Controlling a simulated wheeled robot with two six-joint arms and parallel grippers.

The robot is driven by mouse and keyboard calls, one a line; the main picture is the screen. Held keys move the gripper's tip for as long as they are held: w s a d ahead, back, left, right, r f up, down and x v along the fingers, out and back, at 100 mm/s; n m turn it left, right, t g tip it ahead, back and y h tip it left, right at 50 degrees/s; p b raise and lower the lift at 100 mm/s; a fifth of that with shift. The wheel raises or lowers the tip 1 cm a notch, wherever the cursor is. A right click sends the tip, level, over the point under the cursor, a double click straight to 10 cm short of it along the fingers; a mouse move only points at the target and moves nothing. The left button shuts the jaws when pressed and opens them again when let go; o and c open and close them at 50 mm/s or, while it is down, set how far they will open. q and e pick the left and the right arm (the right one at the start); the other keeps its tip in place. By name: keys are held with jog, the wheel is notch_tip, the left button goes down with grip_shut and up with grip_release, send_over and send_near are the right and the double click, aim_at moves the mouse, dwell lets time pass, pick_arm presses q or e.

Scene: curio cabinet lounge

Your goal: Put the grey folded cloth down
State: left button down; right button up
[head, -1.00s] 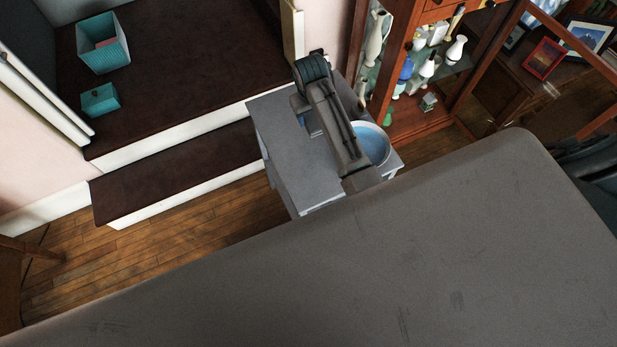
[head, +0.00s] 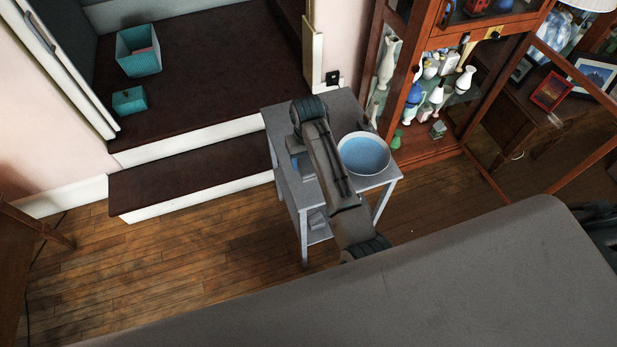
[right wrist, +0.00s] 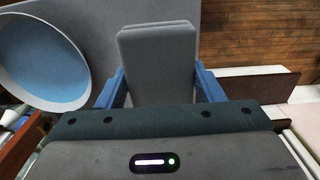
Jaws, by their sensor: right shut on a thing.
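The grey folded cloth (right wrist: 157,62) shows in the right wrist view as a thick, flat, doubled pad. It sits between the blue fingers of my right gripper (right wrist: 160,88), which is shut on it. Behind it are the grey side table (right wrist: 100,12) and the wooden floor. In the head view my right arm reaches over the table (head: 345,105), and my right gripper (head: 300,160) is partly hidden by the arm. The cloth cannot be made out clearly there. I cannot tell whether it touches the tabletop. My left gripper is not in view.
A round basin with a blue inside (head: 364,153) stands on the table, right of my arm. A glass-fronted cabinet (head: 425,140) with vases is behind on the right. A dark carpeted step (head: 195,175) lies left, with teal boxes (head: 138,52) on the platform above.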

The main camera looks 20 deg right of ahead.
notch_tip(320, 180, down, 7)
jog(key=shift+r+p, duration=0.1)
jog(key=shift+p, duration=0.85)
jog(key=shift+f+p, duration=0.25)
jog(key=shift+p, duration=0.05)
jog(key=shift+f, duration=0.4)
jog(key=o, duration=1.3)
jog(key=shift+c, duration=0.2)
jog(key=shift+s, duration=0.1)
jog(key=shift+f, duration=0.1)
